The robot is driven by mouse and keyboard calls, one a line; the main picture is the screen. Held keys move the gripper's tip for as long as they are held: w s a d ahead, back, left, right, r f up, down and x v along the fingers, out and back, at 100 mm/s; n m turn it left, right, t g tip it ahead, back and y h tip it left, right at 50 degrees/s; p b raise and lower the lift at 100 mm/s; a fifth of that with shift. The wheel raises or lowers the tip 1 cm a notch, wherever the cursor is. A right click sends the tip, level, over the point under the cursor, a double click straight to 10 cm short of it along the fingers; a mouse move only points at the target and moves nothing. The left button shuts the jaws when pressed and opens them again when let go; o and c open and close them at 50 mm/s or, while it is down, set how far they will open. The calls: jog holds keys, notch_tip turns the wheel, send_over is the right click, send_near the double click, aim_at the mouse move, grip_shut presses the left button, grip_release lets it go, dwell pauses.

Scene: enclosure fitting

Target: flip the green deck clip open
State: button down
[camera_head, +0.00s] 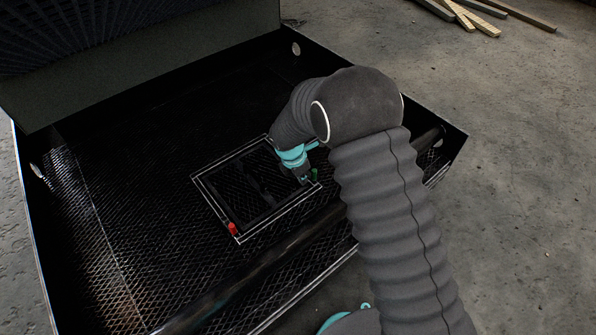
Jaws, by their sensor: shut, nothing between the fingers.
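The green deck clip (315,175) is a small upright piece at the right corner of a light-edged rectangular frame in the mesh deck (130,215). My gripper (304,181) is shut and empty, pointing down just left of the green clip. I cannot tell whether it touches the clip. The clip's lower part is small and dark here, so whether it is open or closed is unclear. A red clip (233,229) stands at the frame's near-left corner, away from my gripper.
The deck lies inside a dark, low-walled enclosure with a raised lid (140,60) at the back left. A dark bar (270,262) crosses in front of the framed panel (240,185). Wooden planks (470,14) lie on the concrete floor at the far right.

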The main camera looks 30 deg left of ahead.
jog(key=shift+s+a, duration=0.2)
jog(key=shift+s, duration=0.25)
jog(key=shift+s+a, duration=0.2)
jog(key=shift+s, duration=0.25)
jog(key=d+v, duration=0.1)
jog(key=v, duration=0.8)
jog(key=shift+a+r+p, duration=0.3)
jog(key=shift+r, duration=0.2)
jog(key=s+d+m+g, duration=0.1)
jog(key=s+d+m, duration=0.45)
jog(key=m, duration=0.35)
jog(key=s+d+r+m+t, duration=0.1)
jog(key=s+d+r+m, duration=0.2)
jog(key=d+r+m, duration=0.4)
jog(key=s+d+r+m+t+y, duration=0.1)
jog(key=s+d+r+m, duration=0.3)
jog(key=d, duration=1.5)
jog(key=s+d+r+m+t, duration=0.2)
jog(key=s+d+r+m, duration=0.2)
jog(key=d+r+m, duration=0.6)
notch_tip(320, 180, up, 5)
jog(key=d, duration=0.3)
